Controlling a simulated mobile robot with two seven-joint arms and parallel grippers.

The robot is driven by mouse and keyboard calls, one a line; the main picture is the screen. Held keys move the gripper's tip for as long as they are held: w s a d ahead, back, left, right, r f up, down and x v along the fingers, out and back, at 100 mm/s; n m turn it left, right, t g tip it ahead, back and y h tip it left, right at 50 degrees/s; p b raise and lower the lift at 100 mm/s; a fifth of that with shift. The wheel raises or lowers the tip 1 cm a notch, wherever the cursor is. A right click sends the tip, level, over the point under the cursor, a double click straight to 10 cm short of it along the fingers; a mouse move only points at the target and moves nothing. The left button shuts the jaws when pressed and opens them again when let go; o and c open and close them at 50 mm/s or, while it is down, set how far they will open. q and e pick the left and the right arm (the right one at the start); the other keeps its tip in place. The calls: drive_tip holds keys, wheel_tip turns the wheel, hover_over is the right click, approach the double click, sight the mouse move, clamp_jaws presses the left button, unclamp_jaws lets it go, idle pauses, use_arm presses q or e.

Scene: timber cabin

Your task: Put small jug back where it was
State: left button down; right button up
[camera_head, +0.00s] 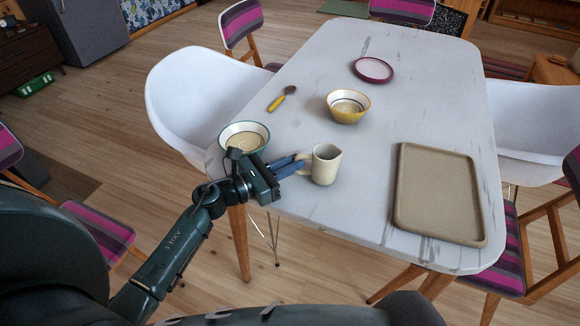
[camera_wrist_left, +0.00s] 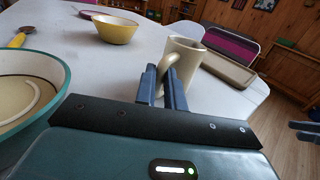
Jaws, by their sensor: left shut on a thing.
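The small jug (camera_head: 325,165) is cream coloured and upright at the near edge of the white table (camera_head: 300,110). It also shows in the left wrist view (camera_wrist_left: 184,58), with its handle towards me. My left gripper (camera_head: 299,164) reaches in from the left and is shut on the jug's handle, with a finger on each side of it. In the left wrist view the fingertips (camera_wrist_left: 163,84) are at the handle. I cannot tell whether the jug's base touches the table.
A green-rimmed bowl (camera_head: 244,131) stands close beside my left wrist. A yellow bowl (camera_head: 347,109), a yellow-handled spoon (camera_head: 278,102) and a purple-rimmed plate (camera_head: 372,69) lie farther back. A beige tray (camera_head: 437,192) is on the right. Bare tabletop separates jug and tray.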

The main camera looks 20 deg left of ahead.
use_arm(q)
drive_tip(key=shift+f, duration=0.15)
drive_tip(key=c, duration=1.9)
unclamp_jaws()
drive_tip(key=shift+c, duration=0.2)
drive_tip(key=o, duration=0.5)
drive_tip(key=shift+c, duration=0.2)
